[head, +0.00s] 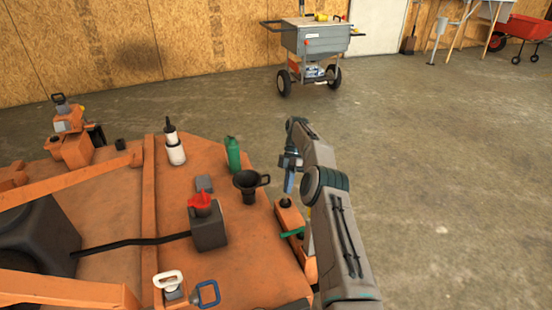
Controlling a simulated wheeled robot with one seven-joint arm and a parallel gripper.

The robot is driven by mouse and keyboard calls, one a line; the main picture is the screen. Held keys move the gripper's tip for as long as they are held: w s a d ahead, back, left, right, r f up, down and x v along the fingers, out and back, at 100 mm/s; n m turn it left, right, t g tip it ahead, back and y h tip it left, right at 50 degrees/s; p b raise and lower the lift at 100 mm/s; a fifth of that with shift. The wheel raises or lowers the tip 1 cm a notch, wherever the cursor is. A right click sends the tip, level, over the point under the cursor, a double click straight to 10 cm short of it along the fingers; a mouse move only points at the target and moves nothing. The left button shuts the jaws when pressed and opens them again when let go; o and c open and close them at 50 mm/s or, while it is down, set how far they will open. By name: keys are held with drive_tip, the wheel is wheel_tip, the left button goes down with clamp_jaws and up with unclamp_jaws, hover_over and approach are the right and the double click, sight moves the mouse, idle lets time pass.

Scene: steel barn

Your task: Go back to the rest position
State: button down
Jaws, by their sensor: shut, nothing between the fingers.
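My arm reaches up from the bottom right of the head view and bends at its elbow. My gripper (289,183) hangs at the arm's end, close to the right edge of the orange machine deck (120,207). Its fingers are small in this view and look shut with nothing between them. The gripper is just right of a black cup with a handle (247,184). It is above an orange block (288,214) at the deck edge, and I cannot tell whether they touch.
On the deck stand a green bottle (233,154), a white bottle with a black top (174,148) and a grey box with a red cap (208,225). A grey wheeled cart (318,41) stands at the back. The concrete floor (445,170) to the right is clear.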

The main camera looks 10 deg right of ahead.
drive_tip(key=shift+r, duration=0.1)
drive_tip(key=s+a+r+m+t+h+p, duration=0.1)
drive_tip(key=s+a+r+m+p, duration=0.3)
drive_tip(key=r, duration=0.8)
drive_tip(key=s+r+m+t+h+p, duration=0.1)
drive_tip(key=s+r+m+t+p, duration=0.1)
drive_tip(key=r+p, duration=0.8)
drive_tip(key=s+a+r+m+t+h+p, duration=0.1)
drive_tip(key=s+a+r+m+p, duration=0.15)
drive_tip(key=r, duration=1.25)
drive_tip(key=s+d+r+m+t+p, duration=0.1)
drive_tip(key=s+r+m+p, duration=0.5)
drive_tip(key=s, duration=0.9)
drive_tip(key=s+d+r+m+t+p, duration=0.1)
drive_tip(key=s+r+m+t+p, duration=0.2)
drive_tip(key=s+r+m+p, duration=0.4)
drive_tip(key=s+r+p, duration=0.4)
drive_tip(key=s+r, duration=0.1)
drive_tip(key=s, duration=0.3)
drive_tip(key=shift+d+r+t, duration=0.35)
drive_tip(key=shift+t, duration=0.05)
